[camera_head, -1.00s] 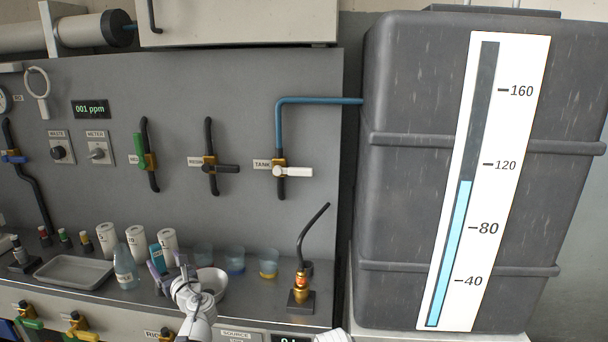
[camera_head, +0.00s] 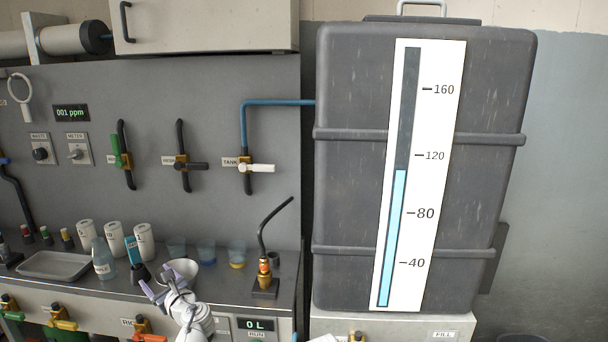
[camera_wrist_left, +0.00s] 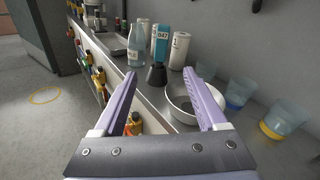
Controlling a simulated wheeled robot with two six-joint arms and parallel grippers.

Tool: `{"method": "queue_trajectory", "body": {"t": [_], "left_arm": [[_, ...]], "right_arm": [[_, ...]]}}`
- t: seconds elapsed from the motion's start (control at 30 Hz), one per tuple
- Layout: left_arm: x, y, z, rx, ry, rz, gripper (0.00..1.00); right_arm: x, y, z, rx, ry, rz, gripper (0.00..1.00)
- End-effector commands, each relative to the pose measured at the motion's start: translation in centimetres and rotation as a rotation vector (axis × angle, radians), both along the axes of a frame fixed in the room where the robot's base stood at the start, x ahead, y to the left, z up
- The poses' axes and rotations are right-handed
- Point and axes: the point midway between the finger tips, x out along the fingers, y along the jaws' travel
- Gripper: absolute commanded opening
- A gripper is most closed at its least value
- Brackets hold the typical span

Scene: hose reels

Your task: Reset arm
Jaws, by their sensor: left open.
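My left gripper (camera_head: 161,285) is at the counter's front edge in the head view, just in front of a white bowl (camera_head: 181,269). Its two lavender fingers are spread apart with nothing between them, as the left wrist view (camera_wrist_left: 160,105) also shows. In the wrist view the bowl (camera_wrist_left: 183,112) lies beyond the right finger, which covers part of it. My right gripper does not show clearly; only a small white piece is at the bottom edge of the head view.
A bottle (camera_head: 103,262), white canisters (camera_head: 115,238), cups (camera_head: 206,252) and a tray (camera_head: 52,265) stand on the counter. A black curved spout (camera_head: 266,247) rises at right. A grey tank (camera_head: 345,180) with a level gauge stands beyond. Valves line the front panel. Open floor (camera_wrist_left: 45,130) shows left.

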Motion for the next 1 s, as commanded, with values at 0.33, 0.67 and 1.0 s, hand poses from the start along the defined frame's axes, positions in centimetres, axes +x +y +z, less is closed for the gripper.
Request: {"method": "queue_trajectory", "body": {"t": [0.33, 0.67, 1.0], "left_arm": [[-2.5, -4.3, -4.9, -0.464, -0.187, 0.144, 0.74], [-10.1, -16.8, -15.0, -1.214, -0.352, 0.621, 0.74], [-20.0, -29.2, -19.7, -1.527, -0.308, 1.208, 0.74]], "right_arm": [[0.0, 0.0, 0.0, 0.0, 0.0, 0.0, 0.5], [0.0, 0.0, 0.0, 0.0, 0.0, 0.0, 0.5], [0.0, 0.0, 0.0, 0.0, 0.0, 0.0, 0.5]]}}
